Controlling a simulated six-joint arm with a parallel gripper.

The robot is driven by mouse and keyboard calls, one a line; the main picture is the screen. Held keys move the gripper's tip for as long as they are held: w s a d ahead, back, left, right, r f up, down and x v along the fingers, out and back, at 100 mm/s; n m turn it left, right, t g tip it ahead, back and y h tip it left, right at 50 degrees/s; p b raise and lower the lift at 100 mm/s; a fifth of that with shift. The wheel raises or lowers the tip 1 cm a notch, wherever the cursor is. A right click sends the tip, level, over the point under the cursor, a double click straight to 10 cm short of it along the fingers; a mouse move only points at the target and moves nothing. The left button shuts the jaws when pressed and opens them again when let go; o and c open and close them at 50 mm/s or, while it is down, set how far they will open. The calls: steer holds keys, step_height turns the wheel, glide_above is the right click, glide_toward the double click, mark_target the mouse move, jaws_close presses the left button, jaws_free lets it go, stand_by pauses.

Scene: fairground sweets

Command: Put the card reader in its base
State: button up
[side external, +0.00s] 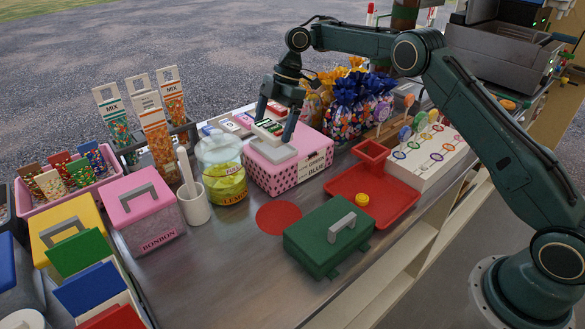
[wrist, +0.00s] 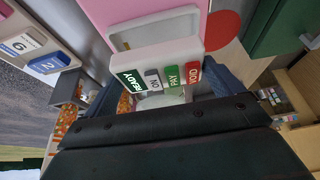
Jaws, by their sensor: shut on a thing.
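The card reader (side external: 267,131) is a small white block with a READY strip and grey, green and red keys; it also shows in the wrist view (wrist: 160,60). My gripper (side external: 276,121) is shut on it, one finger at each end. The base (side external: 283,154) is a pale tray on top of the pink box (side external: 258,174). In the wrist view the base (wrist: 125,42) shows a shallow rectangular recess. The reader is held over the base's near part in that view and hides some of it. I cannot tell the gap between them.
A lemon jar (side external: 226,182) stands left of the pink box. Wrapped sweet bags (side external: 343,115) stand close behind on the right. A red tray (side external: 385,190) and green case (side external: 327,240) lie in front. Numbered blocks (wrist: 45,55) lie beside the box. A red disc (side external: 279,218) lies on the counter.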

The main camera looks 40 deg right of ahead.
steer(key=shift+f, duration=0.9)
steer(key=shift+f, duration=0.65)
stand_by(0.9)
steer(key=o, duration=0.8)
steer(key=shift+c, duration=0.2)
